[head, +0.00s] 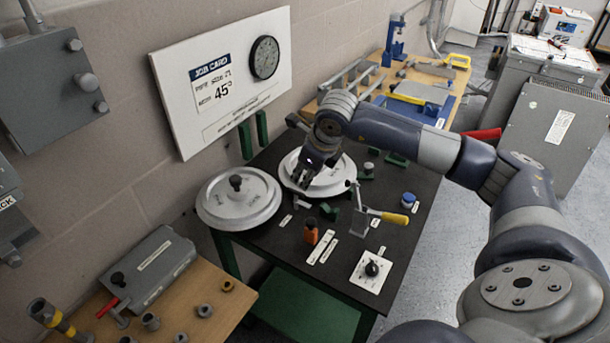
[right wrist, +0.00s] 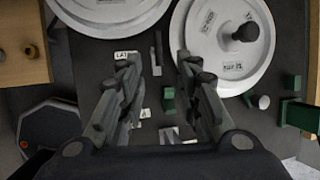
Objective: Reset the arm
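My right arm reaches in from the right in the head view and extends over the dark table. My right gripper (head: 303,181) is over the white round plate (head: 338,182) at the back of that table, pointing down. In the right wrist view my right gripper (right wrist: 157,72) has its two fingers apart, with nothing held between them. A small grey upright piece (right wrist: 157,52) shows beyond the gap. My left gripper is in neither view.
A second white plate (head: 262,207) with a black knob sits left. The dark table (head: 285,248) also bears an orange block (head: 311,232), a yellow-handled clamp (head: 392,217), a blue-capped piece (head: 409,199) and a white knob panel (head: 371,271). A job card board (head: 225,80) is on the wall.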

